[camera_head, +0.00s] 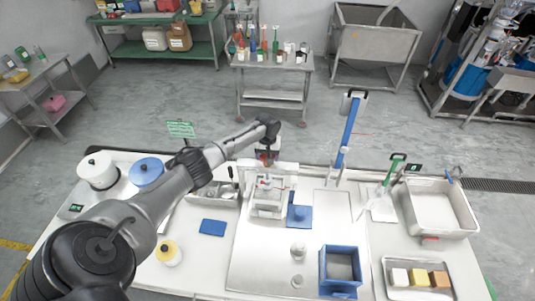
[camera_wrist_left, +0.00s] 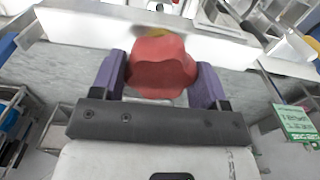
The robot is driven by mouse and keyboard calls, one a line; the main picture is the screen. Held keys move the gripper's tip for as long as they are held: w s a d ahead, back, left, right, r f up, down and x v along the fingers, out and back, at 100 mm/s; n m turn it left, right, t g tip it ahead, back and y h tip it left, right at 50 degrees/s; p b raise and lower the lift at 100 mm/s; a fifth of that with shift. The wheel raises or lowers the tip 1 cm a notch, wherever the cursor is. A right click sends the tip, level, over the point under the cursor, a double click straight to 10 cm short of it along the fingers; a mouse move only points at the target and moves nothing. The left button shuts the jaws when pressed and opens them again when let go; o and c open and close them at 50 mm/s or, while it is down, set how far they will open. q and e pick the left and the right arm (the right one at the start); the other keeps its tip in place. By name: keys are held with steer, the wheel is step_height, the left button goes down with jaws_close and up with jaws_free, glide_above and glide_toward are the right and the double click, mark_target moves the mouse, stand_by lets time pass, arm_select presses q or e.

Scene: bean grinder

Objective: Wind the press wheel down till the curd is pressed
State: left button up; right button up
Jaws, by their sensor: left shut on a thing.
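My left arm reaches in from the left over the table in the head view, and its gripper (camera_head: 266,155) is at the back of the metal press (camera_head: 268,197). In the left wrist view the purple fingers of this gripper (camera_wrist_left: 163,68) are shut on the sides of a red faceted wheel knob (camera_wrist_left: 160,75). The rest of the wheel is mostly hidden by the gripper in the head view. I cannot make out the curd inside the press. My right gripper is not in view.
A blue square plate (camera_head: 299,216) lies beside the press, and a blue box (camera_head: 341,268) stands at the front. A tray of blocks (camera_head: 405,291) and a white bin (camera_head: 442,207) are at the right. White and blue pots (camera_head: 97,171) stand left.

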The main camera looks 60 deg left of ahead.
arm_select(q)
steer(key=shift+m, duration=0.5)
steer(key=o, duration=0.9)
steer(key=shift+r, duration=0.1)
step_height(320, 180, up, 14)
steer(key=shift+f+b, duration=0.15)
steer(key=shift+b, duration=0.75)
